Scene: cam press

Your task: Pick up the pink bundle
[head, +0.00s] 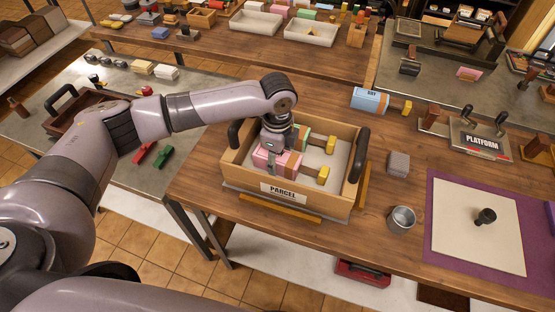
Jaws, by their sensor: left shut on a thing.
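The pink bundle (287,164) is inside the wooden crate labelled PARCEL (283,192), toward its left side. It has a brown band and a yellow block at its right end. My left gripper (270,163) points down into the crate and is shut on the pink bundle, with its fingers partly hiding it. I cannot tell whether the bundle touches the crate floor. A green bundle (304,136) with a yellow end lies just behind it in the crate. My right gripper is not in view.
The crate has tall dark handles (357,154) at both ends. A blue bundle (369,100) lies behind it to the right. A grey block (398,163) and a metal cup (402,219) stand right of the crate. A PLATFORM sign (481,141) and a purple mat (436,262) are farther right.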

